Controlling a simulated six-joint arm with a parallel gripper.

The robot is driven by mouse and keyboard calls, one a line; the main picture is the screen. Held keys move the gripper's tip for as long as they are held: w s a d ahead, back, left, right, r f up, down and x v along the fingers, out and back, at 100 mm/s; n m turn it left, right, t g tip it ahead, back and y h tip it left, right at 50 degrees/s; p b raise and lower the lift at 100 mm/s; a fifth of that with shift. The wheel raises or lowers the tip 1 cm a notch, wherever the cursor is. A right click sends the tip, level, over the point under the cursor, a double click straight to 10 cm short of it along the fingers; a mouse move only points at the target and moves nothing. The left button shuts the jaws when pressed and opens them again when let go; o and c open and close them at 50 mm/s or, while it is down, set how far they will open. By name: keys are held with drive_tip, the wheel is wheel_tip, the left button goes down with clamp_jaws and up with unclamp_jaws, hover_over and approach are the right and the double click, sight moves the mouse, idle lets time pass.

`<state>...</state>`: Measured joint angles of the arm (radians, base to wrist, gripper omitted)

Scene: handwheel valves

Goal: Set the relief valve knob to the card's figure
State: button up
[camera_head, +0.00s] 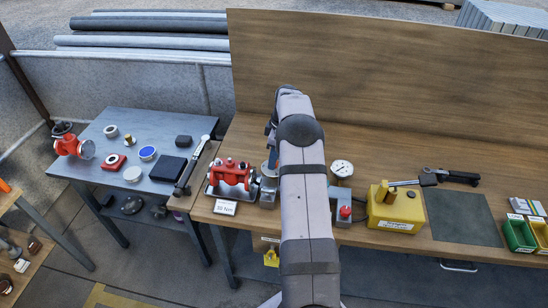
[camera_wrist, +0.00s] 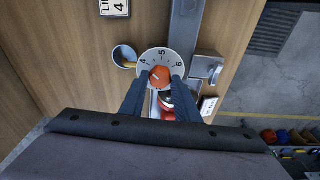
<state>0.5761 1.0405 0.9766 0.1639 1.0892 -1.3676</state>
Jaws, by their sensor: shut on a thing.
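The relief valve knob (camera_wrist: 160,75) is orange and sits in the middle of a white round dial (camera_wrist: 163,55) marked 4, 5 and 6 in the wrist view. My gripper (camera_wrist: 158,86) has its two dark fingers on either side of the knob and is shut on it. A light mark shows on the knob, but its exact reading is too small to tell. A white card (camera_wrist: 115,6) at the top edge is cut off; a 4 and the letters "LI" show. In the head view my arm hides the knob, dial and gripper.
A pressure gauge (camera_head: 341,168) stands just right of my arm. Left of it is a red valve block (camera_head: 232,173) with a "35 Nm" card (camera_head: 225,207). A yellow box (camera_head: 396,212) and a grey mat (camera_head: 462,217) lie to the right. A wooden backboard (camera_head: 400,70) rises behind.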

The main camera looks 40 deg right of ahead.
drive_tip(key=shift+n, duration=0.7)
drive_tip(key=o, duration=0.8)
drive_tip(key=shift+o, duration=0.2)
drive_tip(key=shift+r, duration=0.15)
drive_tip(key=shift+r+p, duration=2)
drive_tip(key=shift+r, duration=0.9)
drive_tip(key=shift+d+r+b, duration=0.2)
drive_tip(key=shift+r+b, duration=0.4)
drive_tip(key=shift+r, duration=0.05)
drive_tip(key=shift+s+d+r+b, duration=0.1)
drive_tip(key=shift+r+b, duration=0.2)
drive_tip(key=shift+r, duration=0.7)
drive_tip(key=shift+s+d+r+b, duration=0.15)
drive_tip(key=shift+r+b, duration=0.15)
drive_tip(key=shift+r, duration=0.65)
drive_tip(key=shift+s+d+r+b, duration=0.1)
drive_tip(key=shift+r+b, duration=0.2)
drive_tip(key=shift+r, duration=0.7)
